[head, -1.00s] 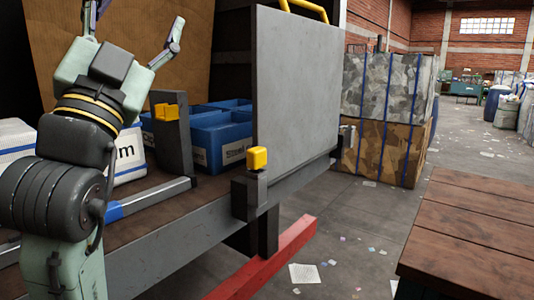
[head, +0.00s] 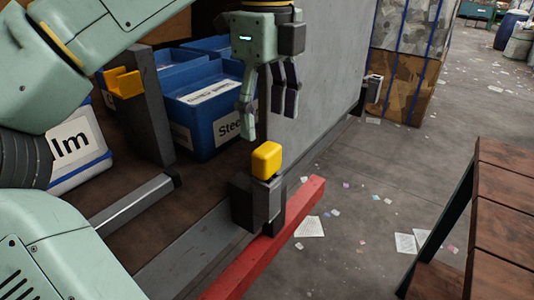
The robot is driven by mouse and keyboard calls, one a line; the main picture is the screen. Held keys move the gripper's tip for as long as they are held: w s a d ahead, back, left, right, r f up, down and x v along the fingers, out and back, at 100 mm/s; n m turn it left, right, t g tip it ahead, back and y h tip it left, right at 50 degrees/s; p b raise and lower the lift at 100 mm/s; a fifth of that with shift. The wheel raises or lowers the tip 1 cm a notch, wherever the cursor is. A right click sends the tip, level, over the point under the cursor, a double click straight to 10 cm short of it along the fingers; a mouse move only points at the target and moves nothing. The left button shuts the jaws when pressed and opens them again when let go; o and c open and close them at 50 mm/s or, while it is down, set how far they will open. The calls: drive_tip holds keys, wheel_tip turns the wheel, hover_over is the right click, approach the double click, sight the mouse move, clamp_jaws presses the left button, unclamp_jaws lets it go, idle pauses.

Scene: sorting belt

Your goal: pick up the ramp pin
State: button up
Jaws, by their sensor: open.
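The ramp pin, as I take it, is the yellow block-shaped head (head: 267,159) standing upright in a dark grey socket (head: 256,203) at the edge of the truck-like bed. Any part of it below the head is hidden in the socket. My gripper (head: 268,122) hangs above the yellow head, fingers pointing down. Its fingers are spread, nothing is between them, and they look apart from the head.
A tall grey panel (head: 330,60) stands just behind the gripper. Blue bins (head: 205,112) and a grey post with a yellow bracket (head: 123,82) are to the left. A red bar (head: 265,250) runs below the socket. A wooden table (head: 500,215) stands at right.

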sight(267, 150)
wheel_tip(267, 150, down, 5)
drive_tip(key=shift+s+f+b, duration=0.1)
drive_tip(key=shift+b, duration=0.85)
drive_tip(key=shift+w+f, duration=0.2)
drive_tip(key=shift+f, duration=2.4)
drive_tip(key=shift+c, duration=0.4)
drive_tip(key=c, duration=1.4)
drive_tip(key=shift+r, duration=0.1)
wheel_tip(267, 150, up, 12)
drive_tip(key=p, duration=0.4)
drive_tip(key=shift+r+p, duration=0.25)
drive_tip(key=shift+p, duration=0.05)
drive_tip(key=s+d+b, duration=0.1)
drive_tip(key=s+d, duration=0.9)
drive_tip(key=d, duration=0.4)
drive_tip(key=shift+s+d+f, duration=0.25)
drive_tip(key=shift+s+f, duration=0.05)
